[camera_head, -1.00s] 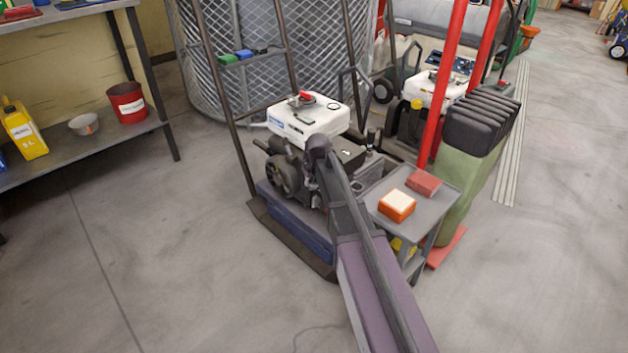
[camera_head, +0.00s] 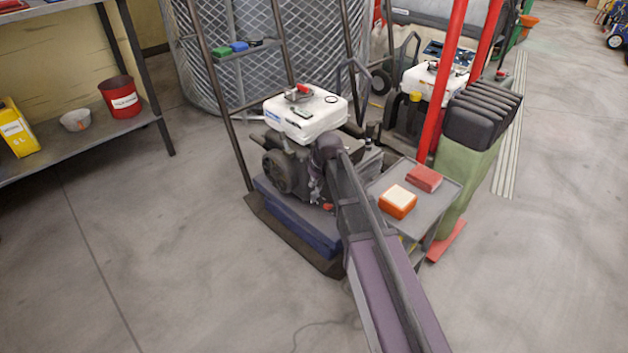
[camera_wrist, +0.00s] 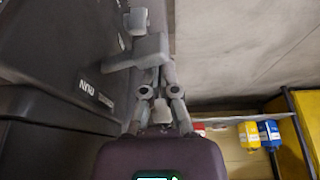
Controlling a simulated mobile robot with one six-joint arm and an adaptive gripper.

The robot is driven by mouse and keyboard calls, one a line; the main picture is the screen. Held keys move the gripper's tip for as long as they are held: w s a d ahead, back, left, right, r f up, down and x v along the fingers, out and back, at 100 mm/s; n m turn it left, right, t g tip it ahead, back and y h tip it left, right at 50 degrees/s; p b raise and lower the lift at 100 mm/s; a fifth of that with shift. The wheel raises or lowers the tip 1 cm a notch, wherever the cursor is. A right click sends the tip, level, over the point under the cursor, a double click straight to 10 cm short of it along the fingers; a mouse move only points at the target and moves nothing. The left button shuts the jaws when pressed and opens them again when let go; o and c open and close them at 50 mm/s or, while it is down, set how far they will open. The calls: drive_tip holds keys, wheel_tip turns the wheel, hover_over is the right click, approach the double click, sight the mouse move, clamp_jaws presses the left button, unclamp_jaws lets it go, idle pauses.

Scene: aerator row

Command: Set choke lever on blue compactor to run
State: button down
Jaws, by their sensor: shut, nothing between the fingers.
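The blue compactor stands in the middle of the head view, with a blue base (camera_head: 290,215), a dark engine (camera_head: 285,170) and a white tank (camera_head: 305,115). In the wrist view, a dark housing (camera_wrist: 50,45) fills the left side and bears the word RUN. A grey lever-like part (camera_wrist: 146,50) with a tab to its left sits beside it, probably the choke lever. My gripper (camera_wrist: 160,72) is shut and empty, its fingertips right at this grey part. I cannot tell whether they touch.
A grey cart (camera_head: 440,205) with an orange-and-white box (camera_head: 397,202) and a red box (camera_head: 424,179) stands close right of my arm. A second white-tanked machine (camera_head: 430,82) is behind it. A shelf (camera_head: 80,145) is at left. The floor in front is clear.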

drive_tip(key=shift+a, duration=0.2)
drive_tip(key=shift+s, duration=0.2)
drive_tip(key=shift+s, duration=0.6)
drive_tip(key=shift+r, duration=0.1)
drive_tip(key=w+d+p+v, duration=0.1)
drive_tip(key=p+v, duration=0.8)
drive_tip(key=shift+r, duration=0.35)
idle(0.5)
drive_tip(key=shift+d, duration=0.1)
drive_tip(key=shift+s, duration=0.1)
idle(0.4)
